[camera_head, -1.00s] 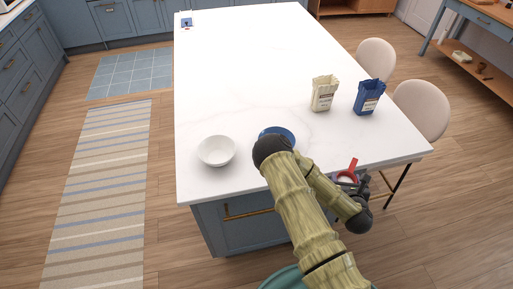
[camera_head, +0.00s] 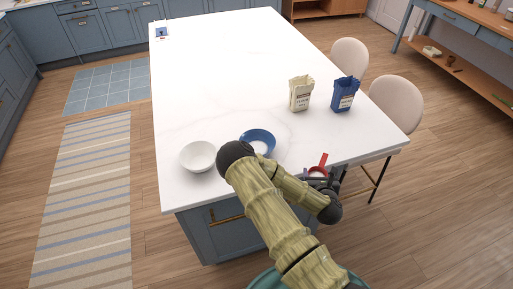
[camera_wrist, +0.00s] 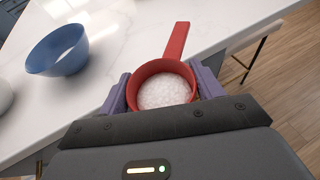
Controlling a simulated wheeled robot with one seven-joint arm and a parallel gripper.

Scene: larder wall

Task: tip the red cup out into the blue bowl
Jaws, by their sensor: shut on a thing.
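My gripper (camera_wrist: 162,98) is shut on the red cup (camera_wrist: 176,68), with one purple finger on each side of it. The cup has a long flat handle and holds white grainy stuff. It looks upright. In the head view the cup (camera_head: 322,162) shows by the island's near right edge, partly hidden by my arm. The blue bowl (camera_wrist: 58,50) stands on the white island top, left of the cup and apart from it. In the head view the blue bowl (camera_head: 259,136) is partly behind my arm, and something white shows inside it.
A white bowl (camera_head: 197,157) stands left of the blue bowl. A cream bag (camera_head: 300,95) and a blue bag (camera_head: 344,95) stand farther back on the island top (camera_head: 215,85). Two pale stools (camera_head: 396,102) are along its right side. The island's middle is clear.

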